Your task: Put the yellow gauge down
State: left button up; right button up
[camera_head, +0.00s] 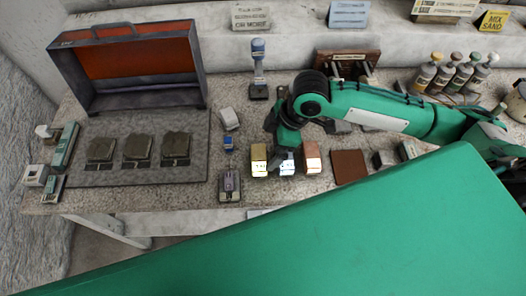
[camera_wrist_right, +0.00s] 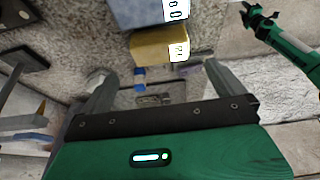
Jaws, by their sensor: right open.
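The yellow gauge (camera_head: 259,160) is a small block with a pale label, standing on the stone-topped bench at the left of a row of three. It also shows in the right wrist view (camera_wrist_right: 152,47), beyond the finger tips. My right gripper (camera_head: 283,140) is over the row, just right of the yellow gauge. In the wrist view its two fingers (camera_wrist_right: 160,90) are wide apart with nothing held between them. A green arm with a dark end (camera_wrist_right: 262,20) at the wrist view's upper right looks like my left arm; its jaws are too small to read.
A grey-blue labelled block (camera_head: 287,163) and a copper block (camera_head: 312,158) stand right of the yellow gauge. A small blue item (camera_head: 229,143) and a purple-topped piece (camera_head: 230,186) lie left. An open orange-lined case (camera_head: 128,62) stands behind a grey mat (camera_head: 195,165). Several bottles (camera_head: 462,72) stand back right.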

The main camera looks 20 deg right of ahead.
jog(key=v, duration=0.3)
jog(key=shift+d+r, duration=0.1)
jog(key=shift+r, duration=0.15)
dwell(0.4)
